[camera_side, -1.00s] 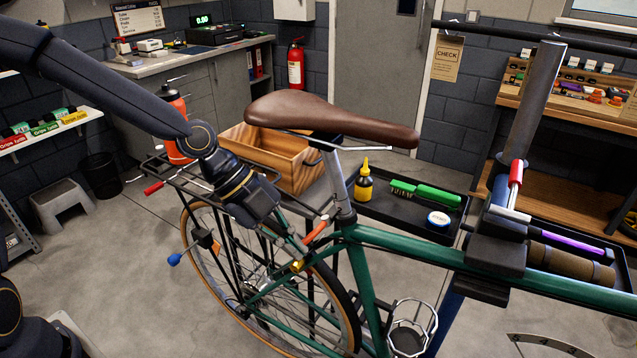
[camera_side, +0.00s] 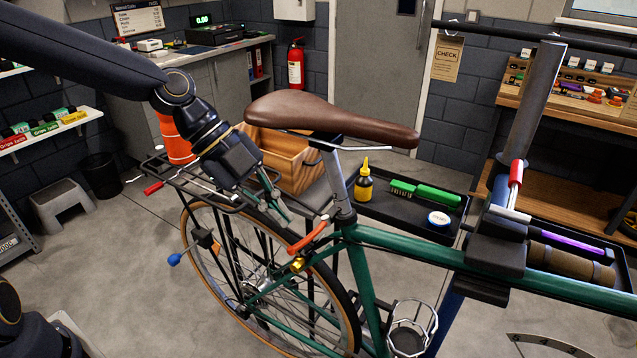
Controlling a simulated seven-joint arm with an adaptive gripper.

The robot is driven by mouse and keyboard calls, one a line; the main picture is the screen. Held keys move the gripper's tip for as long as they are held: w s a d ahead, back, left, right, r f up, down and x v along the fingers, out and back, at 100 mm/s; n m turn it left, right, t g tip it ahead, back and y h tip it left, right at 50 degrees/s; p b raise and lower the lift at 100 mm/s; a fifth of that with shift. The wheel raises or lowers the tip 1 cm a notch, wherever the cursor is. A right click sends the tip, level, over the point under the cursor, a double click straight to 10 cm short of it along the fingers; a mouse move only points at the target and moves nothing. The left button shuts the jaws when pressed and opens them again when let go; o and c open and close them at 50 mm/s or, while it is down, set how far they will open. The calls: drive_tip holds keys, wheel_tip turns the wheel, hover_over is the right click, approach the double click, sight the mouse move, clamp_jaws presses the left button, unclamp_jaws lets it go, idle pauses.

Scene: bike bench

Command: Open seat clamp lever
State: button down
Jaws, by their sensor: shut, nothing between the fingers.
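The seat clamp lever (camera_side: 308,238) is a curved orange-red handle beside the seat tube, below the brown saddle (camera_side: 330,120). Its right end is near the silver seat post (camera_side: 341,195) at the top of the green frame, and its free end points left and down. A small yellow piece (camera_side: 298,264) sits just below the free end. My gripper (camera_side: 282,212) is above the rear wheel, to the left of the lever and slightly higher. Its fingers are together, empty, and appear apart from the lever.
The black rear rack (camera_side: 185,180) and wheel lie under my gripper. A wooden box (camera_side: 285,158) is behind it. A black tray (camera_side: 385,210) holds a yellow bottle (camera_side: 364,182) and a green brush (camera_side: 428,194). The repair stand clamp (camera_side: 495,245) grips the frame at the right.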

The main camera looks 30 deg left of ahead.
drive_tip(key=shift+r, duration=1.3)
drive_tip(key=s+d+m+y, duration=0.1)
drive_tip(key=s+d+m, duration=0.1)
drive_tip(key=s+d, duration=0.1)
drive_tip(key=s+a+r+n+t+y, duration=0.1)
drive_tip(key=s+a+n+y, duration=0.2)
drive_tip(key=a+n, duration=0.7)
drive_tip(key=s+a+r+n+t+y, duration=0.1)
drive_tip(key=s+a+n+t+y, duration=0.1)
drive_tip(key=s+a+n, duration=0.6)
drive_tip(key=a+n+y, duration=0.1)
drive_tip(key=a+n, duration=0.1)
drive_tip(key=n, duration=0.3)
drive_tip(key=shift+s+a+n, duration=0.15)
drive_tip(key=shift+a+n, duration=0.1)
drive_tip(key=shift+n, duration=0.05)
